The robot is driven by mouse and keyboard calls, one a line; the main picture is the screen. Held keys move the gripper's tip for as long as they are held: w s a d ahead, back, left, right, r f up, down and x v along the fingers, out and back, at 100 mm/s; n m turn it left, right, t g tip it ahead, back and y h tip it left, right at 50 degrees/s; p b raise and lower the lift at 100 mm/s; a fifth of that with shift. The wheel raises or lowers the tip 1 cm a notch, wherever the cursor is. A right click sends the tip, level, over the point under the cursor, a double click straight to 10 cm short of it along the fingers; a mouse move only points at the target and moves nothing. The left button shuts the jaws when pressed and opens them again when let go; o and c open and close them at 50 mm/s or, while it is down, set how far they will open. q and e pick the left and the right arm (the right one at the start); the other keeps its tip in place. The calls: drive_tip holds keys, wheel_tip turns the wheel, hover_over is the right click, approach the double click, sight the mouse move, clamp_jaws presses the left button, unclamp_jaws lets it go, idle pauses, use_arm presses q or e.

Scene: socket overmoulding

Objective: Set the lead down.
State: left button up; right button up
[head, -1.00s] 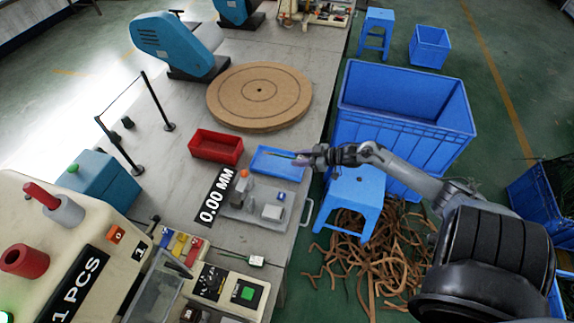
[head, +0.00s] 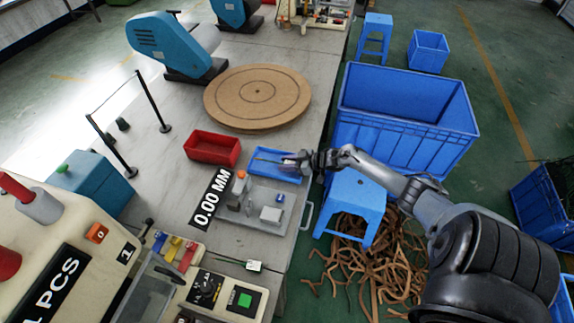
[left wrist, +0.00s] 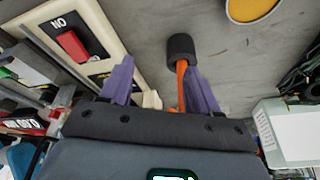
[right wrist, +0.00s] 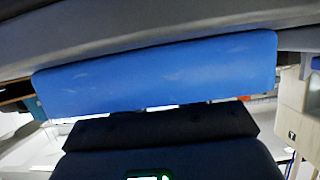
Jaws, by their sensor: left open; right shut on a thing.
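My right gripper (head: 293,163) is at the right part of the shallow blue tray (head: 258,172) in the head view. It is shut on the lead (head: 267,161), a thin brownish line reaching left over the tray. I cannot tell whether the lead touches the tray floor. In the right wrist view a broad blue surface (right wrist: 165,75) fills the middle; the fingertips and the lead are hidden there. My left gripper (left wrist: 158,68) shows only in the left wrist view, with purple fingers apart. An orange piece with a black cap (left wrist: 180,48) shows by its right finger.
A red bin (head: 212,149) stands left of the tray. A grey fixture plate (head: 246,212) lies just in front of it. A blue stool (head: 352,200) and a large blue crate (head: 405,125) stand right of the bench. A round brown board (head: 257,95) lies behind.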

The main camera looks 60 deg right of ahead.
drive_tip(key=shift+f, duration=0.15)
drive_tip(key=o, duration=1)
drive_tip(key=shift+o, duration=0.2)
drive_tip(key=shift+s+d+r+p, duration=0.15)
drive_tip(key=shift+s+r+p, duration=0.25)
drive_tip(key=shift+s, duration=0.15)
drive_tip(key=p+v, duration=0.3)
drive_tip(key=v, duration=0.7)
drive_tip(key=shift+s+r, duration=0.15)
drive_tip(key=shift+s, duration=0.2)
